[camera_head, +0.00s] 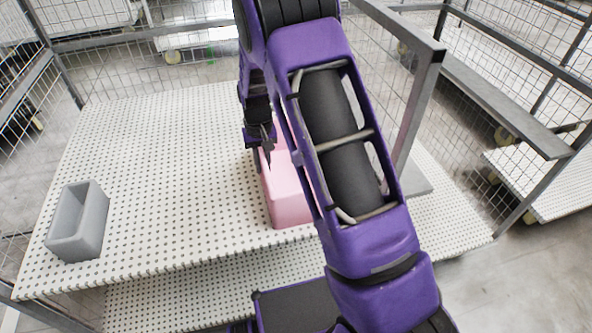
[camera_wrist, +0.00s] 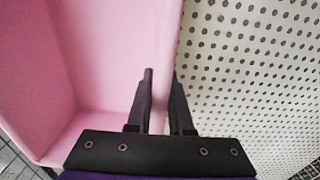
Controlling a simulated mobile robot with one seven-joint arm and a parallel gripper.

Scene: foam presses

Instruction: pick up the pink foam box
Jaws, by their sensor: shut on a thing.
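The pink foam box (camera_head: 286,193) stands on the white perforated table (camera_head: 170,150), partly hidden behind my purple arm in the head view. My gripper (camera_head: 264,158) is at the box's upper left edge. In the wrist view my gripper (camera_wrist: 161,85) has one finger on the inner side and one on the outer side of a wall of the pink foam box (camera_wrist: 90,60). The fingers are shut on that wall. The box is open at the top. I cannot tell whether its base touches the table.
A grey open box (camera_head: 78,222) stands at the left of the table. A grey metal post (camera_head: 418,110) rises to the right of my arm. Wire mesh panels and rails enclose the back and sides. The table between the grey box and the pink box is clear.

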